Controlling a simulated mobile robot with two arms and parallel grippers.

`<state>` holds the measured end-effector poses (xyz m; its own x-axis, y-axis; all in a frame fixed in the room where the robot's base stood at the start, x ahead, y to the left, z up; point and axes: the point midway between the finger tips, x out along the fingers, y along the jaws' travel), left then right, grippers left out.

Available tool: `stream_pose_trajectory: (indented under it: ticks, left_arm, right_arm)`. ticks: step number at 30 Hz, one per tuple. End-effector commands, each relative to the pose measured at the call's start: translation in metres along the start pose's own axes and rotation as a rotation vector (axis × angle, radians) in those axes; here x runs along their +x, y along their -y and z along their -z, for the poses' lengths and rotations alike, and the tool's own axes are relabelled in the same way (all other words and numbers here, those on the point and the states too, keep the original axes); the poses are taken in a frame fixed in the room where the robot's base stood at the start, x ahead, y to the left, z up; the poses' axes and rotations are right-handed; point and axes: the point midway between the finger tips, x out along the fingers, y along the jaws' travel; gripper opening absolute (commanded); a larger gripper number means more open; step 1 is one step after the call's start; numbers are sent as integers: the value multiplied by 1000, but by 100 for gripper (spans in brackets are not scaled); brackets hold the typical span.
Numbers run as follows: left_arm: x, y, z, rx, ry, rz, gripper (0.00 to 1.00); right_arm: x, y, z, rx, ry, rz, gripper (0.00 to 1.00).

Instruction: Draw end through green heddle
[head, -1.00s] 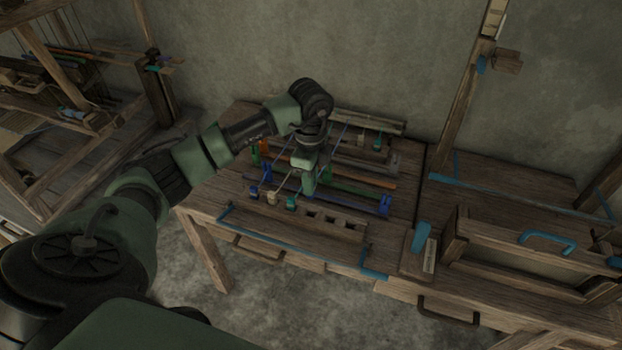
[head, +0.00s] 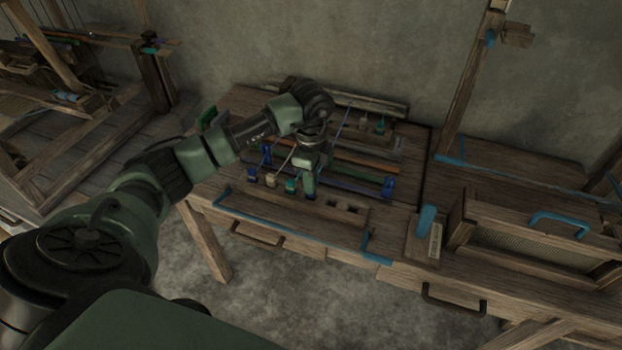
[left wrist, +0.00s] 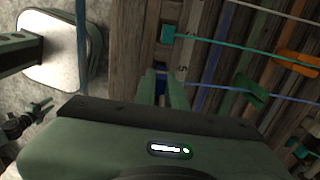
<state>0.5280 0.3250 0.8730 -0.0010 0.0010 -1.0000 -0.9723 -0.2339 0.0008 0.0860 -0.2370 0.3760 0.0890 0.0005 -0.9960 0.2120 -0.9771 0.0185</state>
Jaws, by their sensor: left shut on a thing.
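My left gripper (head: 309,192) points down at the front wooden rail (head: 345,215), just right of the teal tab (head: 291,185). In the left wrist view its fingers (left wrist: 163,88) are shut on a small blue thread end (left wrist: 160,74). A blue thread (left wrist: 290,98) runs from there to the right. It crosses the green heddle's piece (left wrist: 250,91); whether it passes through or over it, I cannot tell.
Blue (head: 252,175) and cream (head: 270,181) tabs sit in the rail beside the teal one. Empty slots (head: 334,204) lie to the right. A blue bar post (head: 388,187) stands behind. A wooden frame with a blue handle (head: 560,222) stands at the right.

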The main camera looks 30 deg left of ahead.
Motion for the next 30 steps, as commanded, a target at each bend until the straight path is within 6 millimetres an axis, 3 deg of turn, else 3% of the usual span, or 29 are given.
stream_pose_trajectory:
  ticks: [10,19,22,30]
  left_arm:
    - [23,0,0,0,0,0,0]
    - [24,0,0,1,-1,1,0]
    - [24,0,0,0,0,1,34]
    - [24,0,0,1,-1,1,37]
  right_arm:
    - [13,1,0,0,-2,1,36]
    - [14,4,1,0,-3,4,36]
    - [14,4,1,0,-3,5,36]
    - [14,4,1,-1,-4,5,36]
